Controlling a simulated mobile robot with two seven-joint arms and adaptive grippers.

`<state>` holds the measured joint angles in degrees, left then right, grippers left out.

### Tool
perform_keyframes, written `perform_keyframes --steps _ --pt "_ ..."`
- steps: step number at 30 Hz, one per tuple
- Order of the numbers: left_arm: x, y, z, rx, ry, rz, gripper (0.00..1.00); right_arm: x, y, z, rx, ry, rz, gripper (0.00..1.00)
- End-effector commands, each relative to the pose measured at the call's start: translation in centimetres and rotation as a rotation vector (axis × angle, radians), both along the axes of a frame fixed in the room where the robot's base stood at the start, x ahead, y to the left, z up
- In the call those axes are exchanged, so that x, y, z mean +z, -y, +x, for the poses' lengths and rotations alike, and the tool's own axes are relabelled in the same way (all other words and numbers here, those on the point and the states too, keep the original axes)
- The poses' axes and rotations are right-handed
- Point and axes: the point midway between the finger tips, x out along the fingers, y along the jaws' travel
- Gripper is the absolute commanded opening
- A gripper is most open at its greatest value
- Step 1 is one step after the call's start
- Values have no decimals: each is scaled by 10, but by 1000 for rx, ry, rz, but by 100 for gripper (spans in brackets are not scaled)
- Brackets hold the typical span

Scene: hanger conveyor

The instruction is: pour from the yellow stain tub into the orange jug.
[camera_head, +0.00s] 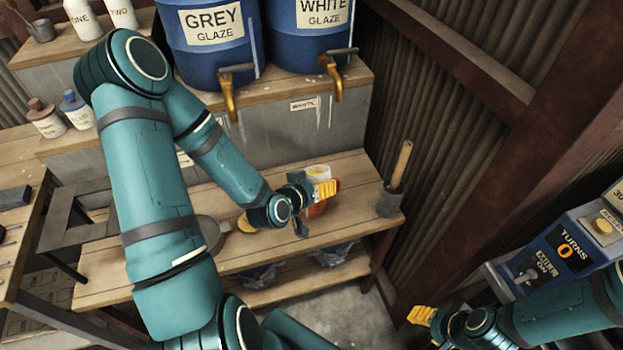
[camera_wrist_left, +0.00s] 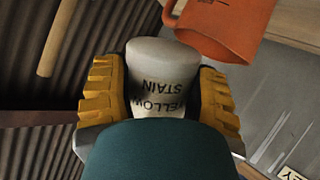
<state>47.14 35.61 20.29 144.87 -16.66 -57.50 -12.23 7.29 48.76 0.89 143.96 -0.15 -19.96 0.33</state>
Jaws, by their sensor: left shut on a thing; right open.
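The tub looks about upright. The orange jug (camera_head: 316,210) stands on the bench, partly hidden by the left gripper in the head view. In the left wrist view the jug (camera_wrist_left: 225,28) is beside the tub, with a visible gap. My right gripper (camera_head: 422,316) is open and empty, away from the bench at the lower right.
A grey pot (camera_head: 391,201) with a wooden stick stands at the bench's right end. Blue glaze barrels (camera_head: 212,50) with brass taps (camera_head: 230,95) stand on the ledge behind. A control box (camera_head: 560,250) is at the right. Bare bench (camera_head: 355,170) lies right of the jug.

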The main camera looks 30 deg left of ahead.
Motion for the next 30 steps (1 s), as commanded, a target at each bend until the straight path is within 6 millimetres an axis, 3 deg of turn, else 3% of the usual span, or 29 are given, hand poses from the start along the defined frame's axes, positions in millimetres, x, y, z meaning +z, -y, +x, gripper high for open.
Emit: perform_keyframes --steps 30 --pt "4 1 -1 -1 -55 -65 19 17 0 0 0 0 0 47"
